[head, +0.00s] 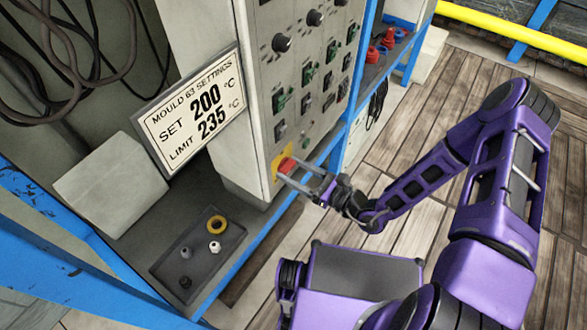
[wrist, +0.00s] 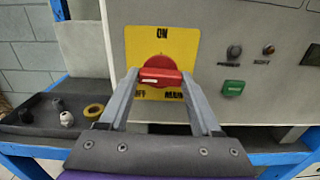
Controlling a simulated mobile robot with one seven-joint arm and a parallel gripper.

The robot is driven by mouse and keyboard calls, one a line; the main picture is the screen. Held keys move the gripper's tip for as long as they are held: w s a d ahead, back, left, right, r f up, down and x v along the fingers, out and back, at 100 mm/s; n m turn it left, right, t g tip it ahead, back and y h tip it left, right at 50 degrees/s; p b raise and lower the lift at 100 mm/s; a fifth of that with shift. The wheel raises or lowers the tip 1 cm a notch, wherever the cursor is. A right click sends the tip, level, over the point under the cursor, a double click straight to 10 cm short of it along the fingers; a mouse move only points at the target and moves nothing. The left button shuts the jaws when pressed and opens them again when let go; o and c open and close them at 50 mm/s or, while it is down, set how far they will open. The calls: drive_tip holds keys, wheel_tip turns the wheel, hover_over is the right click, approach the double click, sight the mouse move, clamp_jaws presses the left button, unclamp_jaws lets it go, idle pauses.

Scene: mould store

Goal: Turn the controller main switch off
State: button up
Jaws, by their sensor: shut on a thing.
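The main switch is a red rotary handle (wrist: 160,76) on a yellow plate (wrist: 138,45) marked ON at the top, with OFF at the lower left and MAIN at the lower right, partly covered by my fingers. The handle's bar lies about level across the plate in the wrist view. In the head view the red handle (head: 287,165) is at the lower corner of the grey controller panel (head: 256,75). My gripper (wrist: 159,77) is shut on the handle, one finger at each end of the bar. My gripper also shows in the head view (head: 294,173).
A dark tray (head: 172,262) with a yellow ring and small knobs lies on the shelf at left. A settings sign (head: 192,108) stands by the panel. Blue frame posts (head: 350,135) edge the cabinet.

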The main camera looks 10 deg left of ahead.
drive_tip(key=shift+n, duration=0.3)
drive_tip(key=o, duration=1.4)
drive_tip(key=v, duration=1.7)
drive_tip(key=shift+s+d, duration=0.15)
drive_tip(key=shift+d, duration=0.1)
